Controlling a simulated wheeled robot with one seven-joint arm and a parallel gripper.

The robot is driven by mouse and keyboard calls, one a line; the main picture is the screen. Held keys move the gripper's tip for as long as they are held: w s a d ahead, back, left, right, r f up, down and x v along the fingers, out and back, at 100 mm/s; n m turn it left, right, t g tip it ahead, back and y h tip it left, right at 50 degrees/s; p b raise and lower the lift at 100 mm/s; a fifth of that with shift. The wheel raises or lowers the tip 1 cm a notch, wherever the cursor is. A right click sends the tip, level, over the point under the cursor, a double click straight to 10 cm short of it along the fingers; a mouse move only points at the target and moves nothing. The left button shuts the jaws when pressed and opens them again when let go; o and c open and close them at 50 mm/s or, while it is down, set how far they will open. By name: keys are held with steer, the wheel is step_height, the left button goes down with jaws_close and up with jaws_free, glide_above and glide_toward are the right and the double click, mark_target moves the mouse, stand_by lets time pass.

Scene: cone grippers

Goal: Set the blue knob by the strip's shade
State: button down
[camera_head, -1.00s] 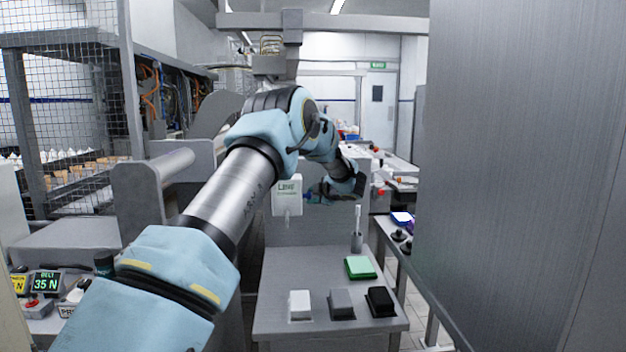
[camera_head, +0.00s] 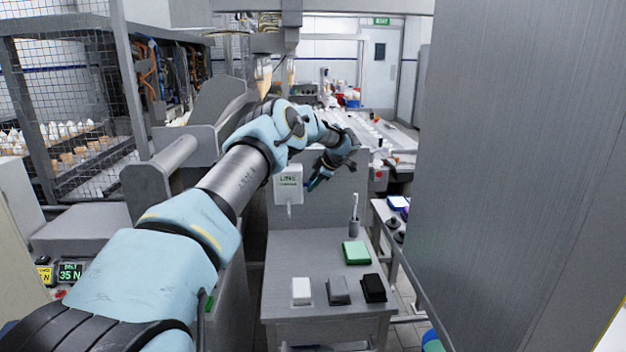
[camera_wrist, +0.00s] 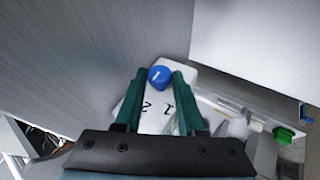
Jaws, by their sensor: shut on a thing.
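The blue knob (camera_wrist: 160,77) shows in the wrist view, with a short white mark on its face. It sits on a white plate (camera_wrist: 157,118) with dark digits, one looking like a 2. My gripper (camera_wrist: 160,80) has its two green fingers on either side of the knob and is shut on it. In the head view my gripper (camera_head: 316,183) is beside a white box (camera_head: 288,183) lettered LINE; the knob is not clear there. A pale upright strip (camera_head: 355,201) stands in a grey cup (camera_head: 353,227) on the grey table; its shade is too small to tell.
White (camera_head: 301,291), grey (camera_head: 338,290) and black (camera_head: 373,288) blocks stand along the table's front. A green block (camera_head: 356,252) lies behind them. A tall grey panel (camera_head: 520,150) closes the right side. A wire cage (camera_head: 80,90) stands at left.

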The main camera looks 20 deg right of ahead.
steer(key=shift+g, duration=0.3)
stand_by(0.4)
steer(key=c, duration=0.5)
jaws_free()
steer(key=shift+b+v, duration=2.15)
steer(key=shift+v, duration=3.25)
steer(key=shift+w+r, duration=0.1)
